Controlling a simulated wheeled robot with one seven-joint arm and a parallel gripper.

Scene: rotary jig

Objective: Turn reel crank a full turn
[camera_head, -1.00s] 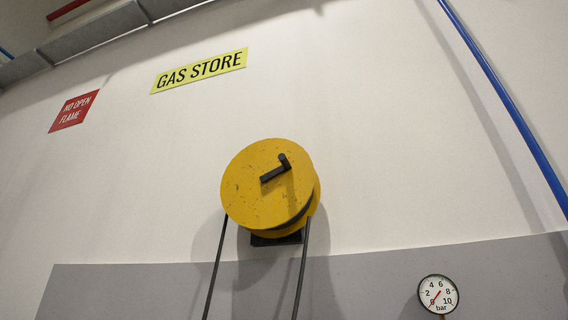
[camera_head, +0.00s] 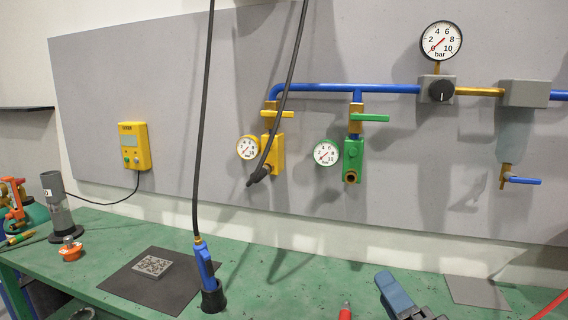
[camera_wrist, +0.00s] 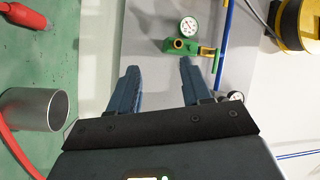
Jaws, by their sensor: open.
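The yellow-and-black hose reel (camera_wrist: 303,25) shows only in part at the upper right of the wrist view. Its crank cannot be made out there, and the reel is out of the head view. My gripper (camera_wrist: 160,66) is open, with its two blue fingers apart and nothing between them. The reel lies beyond and to the right of the fingertips in the wrist view. In the head view a blue finger of my gripper (camera_head: 393,294) shows at the bottom, low in front of the bench. Two black hoses (camera_head: 206,110) run out of the top of the head view.
A yellow valve (camera_head: 271,150) and a green valve (camera_head: 353,160) with gauges hang under a blue wall pipe (camera_head: 325,88). A blue-handled tool (camera_head: 205,265) stands in a holder on the green bench (camera_head: 110,228). A metal cup (camera_wrist: 40,108) is left of my gripper.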

